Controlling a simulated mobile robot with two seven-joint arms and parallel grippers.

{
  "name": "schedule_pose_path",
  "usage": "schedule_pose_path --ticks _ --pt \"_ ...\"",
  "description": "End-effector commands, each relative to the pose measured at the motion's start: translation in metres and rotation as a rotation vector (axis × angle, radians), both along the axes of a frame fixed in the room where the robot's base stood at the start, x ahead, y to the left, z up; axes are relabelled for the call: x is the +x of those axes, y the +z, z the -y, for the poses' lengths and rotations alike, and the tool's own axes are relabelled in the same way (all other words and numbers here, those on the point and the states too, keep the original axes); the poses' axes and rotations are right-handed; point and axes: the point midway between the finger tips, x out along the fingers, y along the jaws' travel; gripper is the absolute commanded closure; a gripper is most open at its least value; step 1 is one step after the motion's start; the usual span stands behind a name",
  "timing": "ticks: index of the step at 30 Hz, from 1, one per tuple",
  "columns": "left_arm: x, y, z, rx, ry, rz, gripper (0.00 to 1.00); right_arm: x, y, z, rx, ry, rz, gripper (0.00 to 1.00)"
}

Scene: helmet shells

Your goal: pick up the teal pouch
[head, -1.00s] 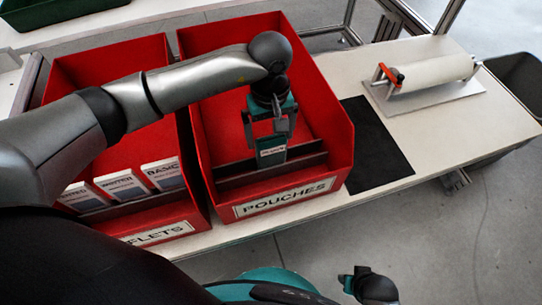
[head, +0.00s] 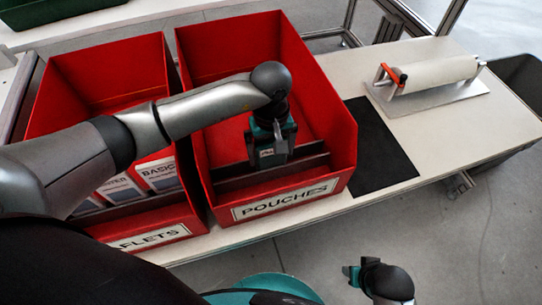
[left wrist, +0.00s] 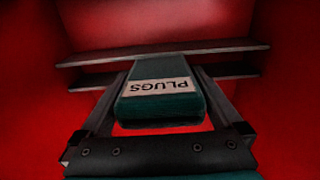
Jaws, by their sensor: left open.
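The teal pouch (left wrist: 160,103), with a white label reading PLUGS, stands in the red bin marked POUCHES (head: 335,95). In the left wrist view it sits between the two spread fingers of my left gripper (left wrist: 165,108). The jaws are open around it, and I cannot tell whether either finger touches it. In the head view my left gripper (head: 268,154) points down into the front of this bin and mostly hides the pouch. My right gripper (head: 354,276) shows at the bottom, away from the bins; its jaws are unclear.
Dark divider strips (left wrist: 170,53) cross the bin by the pouch. A second red bin (head: 100,75) with white boxes (head: 158,173) stands on the left. A black mat (head: 380,150) and a roll on a stand (head: 437,75) lie to the right on the table (head: 475,125).

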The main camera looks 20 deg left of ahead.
Motion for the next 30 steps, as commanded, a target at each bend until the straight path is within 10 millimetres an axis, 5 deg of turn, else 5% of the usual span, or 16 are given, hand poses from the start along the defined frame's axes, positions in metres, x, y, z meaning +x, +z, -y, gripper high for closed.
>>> schedule_pose_path --ticks 5,22,30 --pt "0.0001 0.0004 0.0 0.0 0.0 0.0 0.01 -0.0002 0.0001 0.0002 0.0 0.0 -0.001 0.5" --pt "0.0001 0.0006 -0.0002 0.0 0.0 0.0 0.65 -0.0004 0.0 -0.0001 0.0 0.0 -0.001 0.5" --pt "0.0003 0.0017 -0.0002 0.001 0.0 0.001 0.65 -0.0003 0.0003 -0.0002 0.0 0.0 0.0 0.5"
